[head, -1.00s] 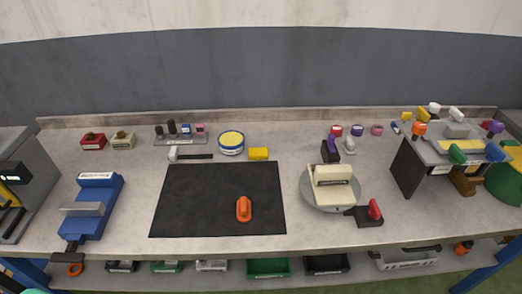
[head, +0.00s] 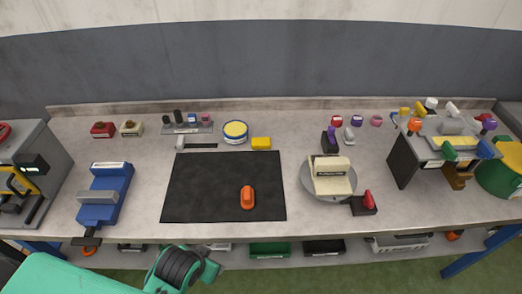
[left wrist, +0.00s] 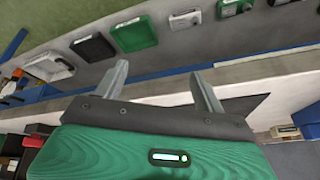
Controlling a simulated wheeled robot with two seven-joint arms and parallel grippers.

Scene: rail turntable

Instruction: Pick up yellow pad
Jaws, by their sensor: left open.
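My left arm reaches in at the bottom left of the head view, in front of the bench and well short of the block. My right gripper is not in view.
An orange handled piece (head: 247,197) lies on the mat. A round turntable (head: 310,190) with a cream block stands right of it. A blue fixture (head: 104,195) stands at left. The mat is mostly clear.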

